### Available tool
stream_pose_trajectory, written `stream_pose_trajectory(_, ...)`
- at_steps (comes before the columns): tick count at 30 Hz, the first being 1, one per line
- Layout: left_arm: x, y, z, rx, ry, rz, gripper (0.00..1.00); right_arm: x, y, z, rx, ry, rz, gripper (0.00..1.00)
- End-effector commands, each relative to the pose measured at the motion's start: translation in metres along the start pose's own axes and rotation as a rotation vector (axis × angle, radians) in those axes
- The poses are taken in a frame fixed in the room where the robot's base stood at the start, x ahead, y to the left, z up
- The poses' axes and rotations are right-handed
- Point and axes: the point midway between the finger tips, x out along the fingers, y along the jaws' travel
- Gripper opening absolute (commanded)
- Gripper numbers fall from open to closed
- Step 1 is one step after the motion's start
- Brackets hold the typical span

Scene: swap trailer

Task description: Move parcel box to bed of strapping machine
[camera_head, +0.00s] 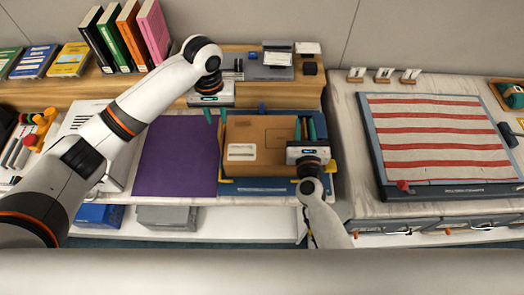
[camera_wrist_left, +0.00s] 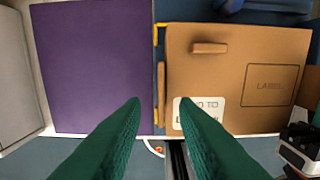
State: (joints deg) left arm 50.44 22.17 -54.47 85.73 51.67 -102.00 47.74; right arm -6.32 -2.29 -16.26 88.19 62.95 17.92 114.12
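The brown parcel box (camera_head: 262,158) lies over a blue base with yellow corner marks (camera_head: 262,187). In the left wrist view the box (camera_wrist_left: 225,75) shows printed labels and raised brown bars on its top and left side. My left gripper (camera_head: 213,116) is open at the box's left edge, its green fingers apart with nothing gripped between them. Its fingers (camera_wrist_left: 160,110) also show in the left wrist view. My right gripper (camera_head: 305,128) is at the box's right side, with its fingers apart; the box edge there is partly hidden. I cannot tell which fixture is the strapping machine.
A purple mat (camera_head: 175,158) lies left of the box. A red-and-white striped panel (camera_head: 437,135) in a dark frame lies on the right counter. Books (camera_head: 128,35) stand at the back left. A grey device (camera_head: 270,68) sits on the wooden shelf behind the box.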

Motion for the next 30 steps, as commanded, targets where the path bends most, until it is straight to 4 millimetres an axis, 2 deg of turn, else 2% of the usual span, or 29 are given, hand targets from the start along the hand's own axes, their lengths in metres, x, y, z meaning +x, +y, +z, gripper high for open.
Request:
stream_pose_trajectory(1, -0.011, 0.000, 0.001, 0.001, -0.004, -0.002, 0.27, 0.000, 0.000, 0.000, 0.000, 0.000, 0.000, 0.27)
stream_pose_trajectory(6, -0.036, 0.000, 0.001, 0.000, -0.002, -0.001, 0.27, 0.000, 0.000, 0.000, 0.000, 0.000, 0.000, 0.27)
stream_pose_trajectory(13, -0.046, 0.000, 0.000, 0.000, 0.000, 0.001, 0.27, -0.009, 0.000, 0.001, -0.001, -0.001, 0.000, 0.27)
stream_pose_trajectory(17, -0.046, 0.000, 0.000, 0.000, 0.000, 0.000, 0.27, -0.032, 0.000, 0.001, 0.000, -0.003, -0.001, 0.27)
stream_pose_trajectory(24, -0.046, 0.000, 0.000, 0.000, -0.001, 0.000, 0.27, -0.084, 0.001, 0.001, -0.002, -0.003, -0.001, 0.27)
stream_pose_trajectory(30, -0.046, 0.000, 0.000, 0.000, 0.000, 0.000, 0.27, -0.112, 0.000, 0.001, -0.001, -0.001, -0.001, 0.27)
